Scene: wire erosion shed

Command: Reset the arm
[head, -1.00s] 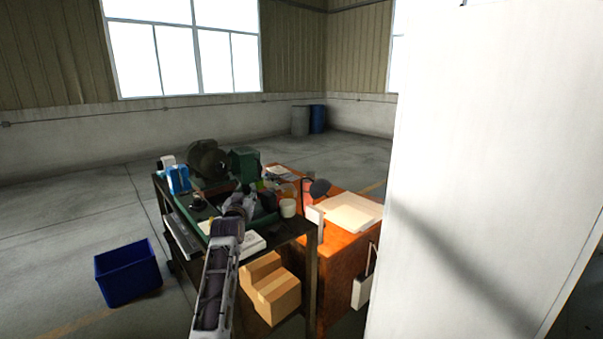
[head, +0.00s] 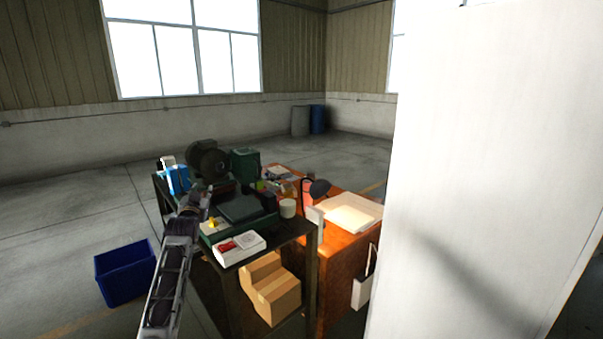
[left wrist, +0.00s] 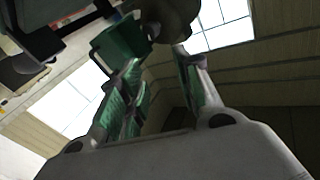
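My left arm reaches up from the bottom of the head view, and its gripper (head: 197,197) is over the left side of the dark workbench (head: 228,288). In the left wrist view the two green-padded fingers (left wrist: 160,82) stand apart with nothing seen between them. A green box (left wrist: 120,42) and a dark rounded thing show beyond the fingertips there. Whether the gripper touches anything on the bench cannot be told. My right gripper is in neither view.
The bench carries a dark round machine (head: 208,160), a green bin (head: 245,164), a white-and-red box (head: 239,247) and a white cup (head: 288,208). An orange desk (head: 340,240) adjoins. A blue crate (head: 126,273) is on the floor left. A white panel (head: 480,150) blocks the right.

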